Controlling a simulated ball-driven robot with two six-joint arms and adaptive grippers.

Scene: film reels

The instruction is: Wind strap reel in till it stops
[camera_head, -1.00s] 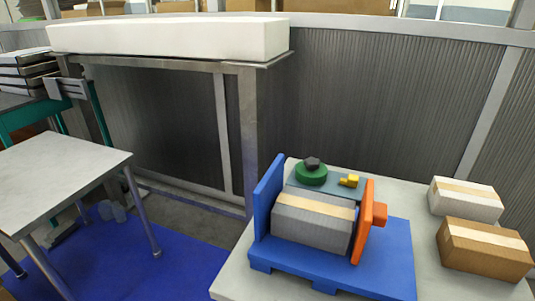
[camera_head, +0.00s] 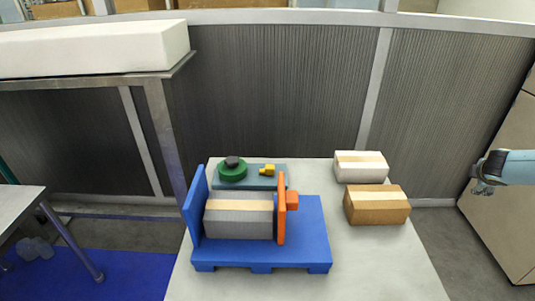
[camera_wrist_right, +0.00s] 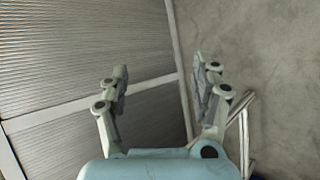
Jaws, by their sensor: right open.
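A green round reel (camera_head: 232,171) with a dark knob (camera_head: 232,161) on top sits on a grey-teal plate (camera_head: 258,183) behind a grey box. A small yellow block (camera_head: 267,169) sits on the same plate, to the right of the reel. The grey box (camera_head: 238,222) with a tan strip across its top lies on a blue pallet (camera_head: 310,232), between a blue upright panel (camera_head: 195,205) and an orange panel (camera_head: 282,210). My right gripper (camera_head: 478,180) is far right of the reel, in the air. The right wrist view shows its fingers (camera_wrist_right: 160,88) apart and empty. My left gripper is out of view.
A white carton (camera_head: 360,168) and a brown carton (camera_head: 376,207) stand on the pale table (camera_head: 390,262) right of the pallet. An orange block (camera_head: 292,200) juts from the orange panel. A long white block (camera_head: 90,48) lies on a metal stand at left.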

